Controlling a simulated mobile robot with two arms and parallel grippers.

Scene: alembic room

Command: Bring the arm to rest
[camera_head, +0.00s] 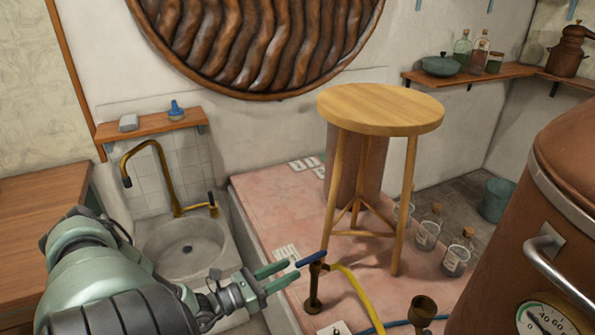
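My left arm (100,280) comes in from the lower left. Its gripper (293,269) has two green fingers that stand apart, with a gap between them and nothing seen in it. My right gripper is not in view.
A stone sink (184,248) with a brass tap (157,160) lies behind the arm. A wooden stool (380,108) stands on a pink tiled platform (270,205). A yellow hose (358,290) runs from the valve. Glass bottles (428,228) and a copper vessel (510,240) stand right.

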